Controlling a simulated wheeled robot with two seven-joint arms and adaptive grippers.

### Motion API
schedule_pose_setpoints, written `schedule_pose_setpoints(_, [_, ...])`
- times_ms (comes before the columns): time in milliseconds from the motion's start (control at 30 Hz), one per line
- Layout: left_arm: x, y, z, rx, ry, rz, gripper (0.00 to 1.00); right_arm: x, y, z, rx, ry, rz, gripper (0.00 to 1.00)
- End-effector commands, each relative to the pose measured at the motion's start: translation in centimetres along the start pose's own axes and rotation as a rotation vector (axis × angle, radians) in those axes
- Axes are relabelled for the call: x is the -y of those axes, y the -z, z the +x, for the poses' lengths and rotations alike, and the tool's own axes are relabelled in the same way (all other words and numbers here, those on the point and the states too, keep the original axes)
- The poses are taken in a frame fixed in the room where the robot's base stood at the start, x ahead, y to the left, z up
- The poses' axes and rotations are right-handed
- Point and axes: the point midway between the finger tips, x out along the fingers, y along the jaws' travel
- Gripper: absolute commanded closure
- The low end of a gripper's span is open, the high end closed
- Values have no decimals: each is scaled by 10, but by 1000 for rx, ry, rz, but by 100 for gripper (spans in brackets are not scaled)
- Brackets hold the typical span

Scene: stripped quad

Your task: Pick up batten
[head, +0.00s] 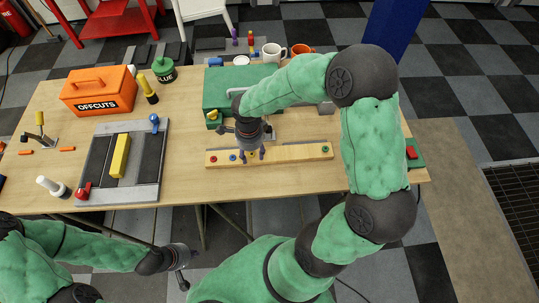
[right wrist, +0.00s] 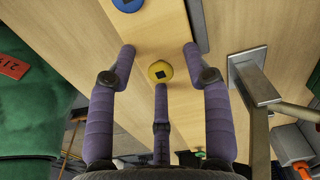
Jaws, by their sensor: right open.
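A yellow bar (head: 120,156) lies across dark strips in a grey frame (head: 92,192) on the left half of the table. I cannot tell for certain which of these is the batten. My right gripper (head: 251,156) points down over the strip, open and empty. In the right wrist view its fingertips (right wrist: 160,62) stand apart around a yellow disc (right wrist: 160,71); contact is unclear. My left gripper (head: 182,262) is low in front of the table, away from both; its finger opening is unclear.
An orange OFFCUTS box (head: 98,92) and a green glue pot (head: 164,70) stand at the back left. A green case (head: 216,84) is behind the strip, with mugs (head: 273,53) beyond. Bare wood (head: 188,185) lies between the frame and strip.

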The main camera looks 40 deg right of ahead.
Motion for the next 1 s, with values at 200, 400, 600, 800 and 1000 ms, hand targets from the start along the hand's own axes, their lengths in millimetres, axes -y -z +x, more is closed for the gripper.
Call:
schedule_pose_setpoints(200, [0, 0, 0, 0, 0, 0, 100, 0, 0, -1, 0, 0, 1, 86])
schedule_pose_setpoints(400, [0, 0, 0, 0, 0, 0, 100, 1, 0, -1, 0, 1, 1, 100])
schedule_pose_setpoints(600, [0, 0, 0, 0, 0, 0, 100, 1, 0, -2, 0, 1, 1, 100])
schedule_pose_setpoints(800, [-1, 0, -2, 0, 0, 0, 100, 1, 0, -11, 0, 4, 2, 100])
schedule_pose_setpoints(1000, [-3, 0, -7, 0, 0, 0, 100, 0, 1, -38, 0, 5, 2, 100])
